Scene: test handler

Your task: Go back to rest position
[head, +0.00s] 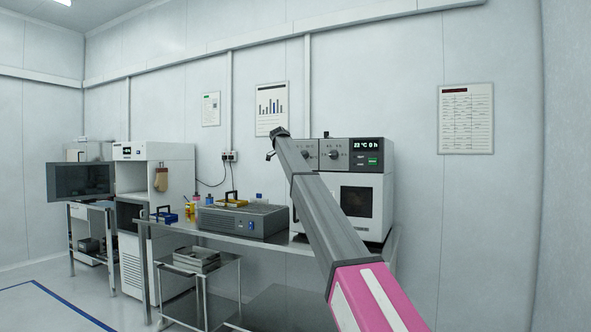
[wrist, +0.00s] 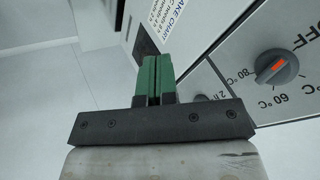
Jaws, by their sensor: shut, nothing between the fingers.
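My gripper (wrist: 153,78) shows in the wrist view with its two green fingers together and nothing between them. In the head view my arm reaches up and away, and its dark end (head: 279,134) is at the upper left of the white oven (head: 368,198); the fingers are too small to make out there. The oven's grey panel has knobs and a display reading 22 °C 0 h. In the wrist view a grey knob (wrist: 277,68) with an orange-red mark sits right of the fingers, apart from them, beside OFF, 60 and 80 markings.
The bench (head: 185,229) carries a grey box-shaped device (head: 242,221), a blue rack (head: 164,215) and small bottles. A low cart (head: 200,275) stands in front. A monitor (head: 80,181) and white cabinet (head: 168,172) are at left. Floor at front left is clear.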

